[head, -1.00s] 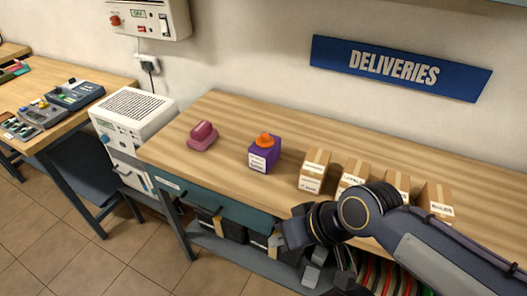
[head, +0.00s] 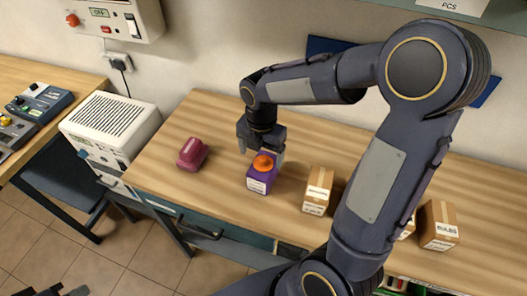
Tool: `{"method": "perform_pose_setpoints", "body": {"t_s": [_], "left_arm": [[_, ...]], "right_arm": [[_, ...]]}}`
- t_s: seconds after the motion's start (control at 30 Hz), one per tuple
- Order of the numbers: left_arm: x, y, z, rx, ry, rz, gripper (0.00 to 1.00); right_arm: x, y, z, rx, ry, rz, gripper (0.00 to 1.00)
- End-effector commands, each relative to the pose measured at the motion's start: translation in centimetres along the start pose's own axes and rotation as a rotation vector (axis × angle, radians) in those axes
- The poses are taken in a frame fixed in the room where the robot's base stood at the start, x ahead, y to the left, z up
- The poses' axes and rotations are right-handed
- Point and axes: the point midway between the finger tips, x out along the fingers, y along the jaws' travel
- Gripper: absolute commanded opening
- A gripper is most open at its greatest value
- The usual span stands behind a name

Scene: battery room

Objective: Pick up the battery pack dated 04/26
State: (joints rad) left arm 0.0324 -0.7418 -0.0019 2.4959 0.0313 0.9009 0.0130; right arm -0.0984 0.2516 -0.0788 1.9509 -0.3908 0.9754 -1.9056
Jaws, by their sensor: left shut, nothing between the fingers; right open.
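A purple pack (head: 262,178) with an orange top (head: 263,162) and a white label stands upright on the wooden workbench (head: 225,120). The label's print is too small to read, so I cannot confirm the date. My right gripper (head: 262,152) is open and points down just above and behind the orange top, with its fingers towards either side. I cannot tell whether it touches the pack. My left gripper (head: 62,291) shows only in part at the bottom left corner, shut and empty, far from the bench top.
A dark pink object (head: 192,154) lies left of the pack. Cardboard boxes (head: 318,190) stand to its right, one marked BULBS (head: 439,226); my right arm hides some of them. A white unit (head: 110,130) stands left of the bench.

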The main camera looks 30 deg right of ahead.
Motion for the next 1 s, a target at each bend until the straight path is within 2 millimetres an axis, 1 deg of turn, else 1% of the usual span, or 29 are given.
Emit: {"method": "perform_pose_setpoints", "body": {"t_s": [0.13, 0.37, 0.47, 0.6, 0.7, 0.8, 0.97, 1.0], "left_arm": [[-0.2, 0.1, -0.1, 0.0, 0.0, 0.0, 0.0], [-0.4, 0.2, -0.2, 0.0, 0.0, 0.0, 0.0], [-0.8, 0.3, -0.3, 0.0, 0.0, 0.0, 0.0], [-1.0, 0.5, -0.5, 0.0, 0.0, 0.0, 0.0], [-1.0, 0.5, -0.5, 0.0, 0.0, 0.0, 0.0], [-1.0, 0.5, -0.5, 0.0, 0.0, 0.0, 0.0], [-1.0, 0.5, -0.5, 0.0, 0.0, 0.0, 0.0], [-1.0, 0.5, -0.5, 0.0, 0.0, 0.0, 0.0]], "right_arm": [[0.9, 0.3, 0.2, -0.063, -0.003, -0.017, 0.84], [3.4, 0.1, 0.4, -0.061, -0.002, -0.017, 0.84], [4.6, 0.0, 0.7, -0.06, 0.0, -0.019, 0.84], [6.8, -0.1, 1.0, -0.06, 0.0, -0.018, 0.84], [7.8, -0.1, 1.1, -0.059, -0.002, -0.016, 0.84], [8.1, -0.1, 1.1, -0.059, -0.003, -0.013, 0.84], [8.1, -0.1, 1.1, -0.059, -0.003, -0.012, 0.84], [8.1, -0.1, 1.1, -0.059, -0.003, -0.012, 0.8]]}}
